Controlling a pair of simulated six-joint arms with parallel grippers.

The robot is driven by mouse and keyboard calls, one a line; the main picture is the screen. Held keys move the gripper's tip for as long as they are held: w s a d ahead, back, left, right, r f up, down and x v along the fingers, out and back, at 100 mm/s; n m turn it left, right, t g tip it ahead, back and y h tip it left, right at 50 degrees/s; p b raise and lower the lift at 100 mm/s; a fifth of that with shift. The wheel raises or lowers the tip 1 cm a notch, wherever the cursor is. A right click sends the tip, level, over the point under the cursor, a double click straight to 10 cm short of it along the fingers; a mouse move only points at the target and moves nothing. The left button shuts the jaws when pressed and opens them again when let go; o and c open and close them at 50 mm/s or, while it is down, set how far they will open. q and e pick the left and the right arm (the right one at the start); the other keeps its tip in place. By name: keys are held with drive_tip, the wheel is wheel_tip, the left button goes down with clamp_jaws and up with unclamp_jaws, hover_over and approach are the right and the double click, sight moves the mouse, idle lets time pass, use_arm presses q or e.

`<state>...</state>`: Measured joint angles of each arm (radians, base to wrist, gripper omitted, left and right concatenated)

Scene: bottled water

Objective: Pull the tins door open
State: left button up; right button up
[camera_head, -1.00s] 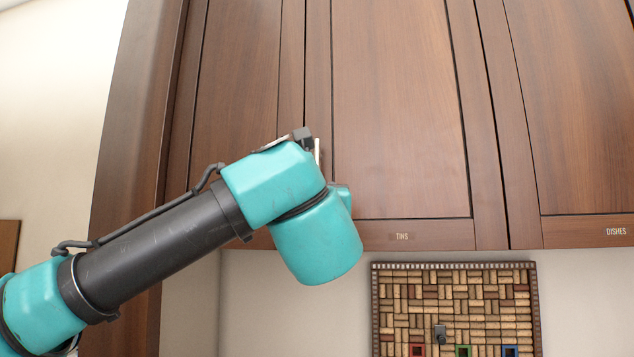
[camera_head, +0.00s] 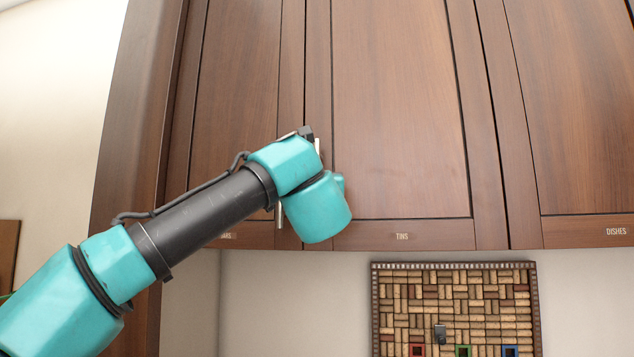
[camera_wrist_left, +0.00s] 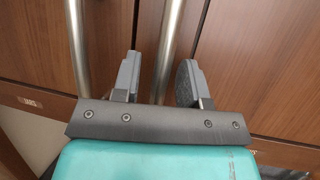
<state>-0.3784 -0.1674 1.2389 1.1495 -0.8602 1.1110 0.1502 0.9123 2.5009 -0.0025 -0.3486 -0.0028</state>
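The tins door (camera_head: 400,110) is a brown wooden cabinet door with a TINS label (camera_head: 402,237) on its lower rail; it looks closed. A short piece of its metal bar handle (camera_head: 317,147) shows beside my left wrist in the head view. In the left wrist view this handle (camera_wrist_left: 169,40) runs between the two fingers of my left gripper (camera_wrist_left: 160,75). The fingers are apart, one on each side of the bar, with gaps visible. In the head view my left wrist hides the fingers. My right gripper is not in view.
The neighbouring door's handle (camera_wrist_left: 78,45) stands close, left of my left fingers. Its lower end (camera_head: 279,217) shows below my arm. The dishes door (camera_head: 580,100) is at the right. A cork board (camera_head: 455,305) hangs below the cabinets.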

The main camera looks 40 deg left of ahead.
use_arm(q)
clamp_jaws()
idle(0.4)
